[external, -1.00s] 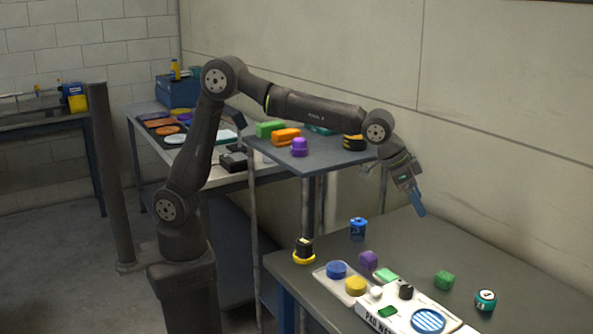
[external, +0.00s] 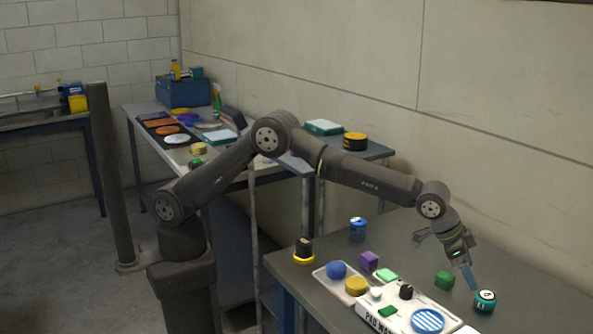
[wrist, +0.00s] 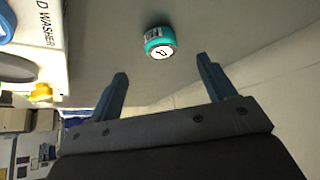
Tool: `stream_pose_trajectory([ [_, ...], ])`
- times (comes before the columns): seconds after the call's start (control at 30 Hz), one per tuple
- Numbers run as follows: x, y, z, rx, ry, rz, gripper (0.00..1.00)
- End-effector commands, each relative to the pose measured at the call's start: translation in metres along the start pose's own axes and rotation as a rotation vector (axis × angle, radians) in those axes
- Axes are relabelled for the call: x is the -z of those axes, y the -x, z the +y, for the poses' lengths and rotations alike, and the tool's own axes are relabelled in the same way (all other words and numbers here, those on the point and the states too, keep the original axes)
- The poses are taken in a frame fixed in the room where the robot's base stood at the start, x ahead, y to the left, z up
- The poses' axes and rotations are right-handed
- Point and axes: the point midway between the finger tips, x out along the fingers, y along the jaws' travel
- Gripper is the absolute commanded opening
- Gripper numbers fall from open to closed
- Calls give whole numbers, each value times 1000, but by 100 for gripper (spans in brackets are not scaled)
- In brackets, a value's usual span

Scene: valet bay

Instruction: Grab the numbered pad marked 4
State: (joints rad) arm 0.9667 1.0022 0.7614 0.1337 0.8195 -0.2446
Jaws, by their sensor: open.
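A teal round pad (external: 485,300) with a white numbered top stands at the right of the near table. It also shows in the wrist view (wrist: 159,43), where the dark mark on its white face looks like a 4 but is small. My gripper (external: 469,279) is above the table, just up and left of the teal pad in the external view. In the wrist view my gripper (wrist: 162,66) has two blue fingers spread apart with nothing between them. The teal pad lies beyond the fingertips, roughly centred between them, apart from both.
A green block (external: 444,280) stands close left of the teal pad. The white pad washer (external: 388,309), with a striped blue disc (external: 428,320), is further left. A purple block (external: 369,260) and a blue can (external: 358,229) stand behind. The table's right side is clear.

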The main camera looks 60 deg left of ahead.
Motion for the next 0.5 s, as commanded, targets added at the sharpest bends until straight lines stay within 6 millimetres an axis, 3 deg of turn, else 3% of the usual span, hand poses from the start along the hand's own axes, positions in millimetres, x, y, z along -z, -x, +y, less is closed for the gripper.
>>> stream_pose_trajectory([
  [0.2,0,-32,0,0,1,0,76],
  [0.5,2,-48,0,0,1,-1,76],
])
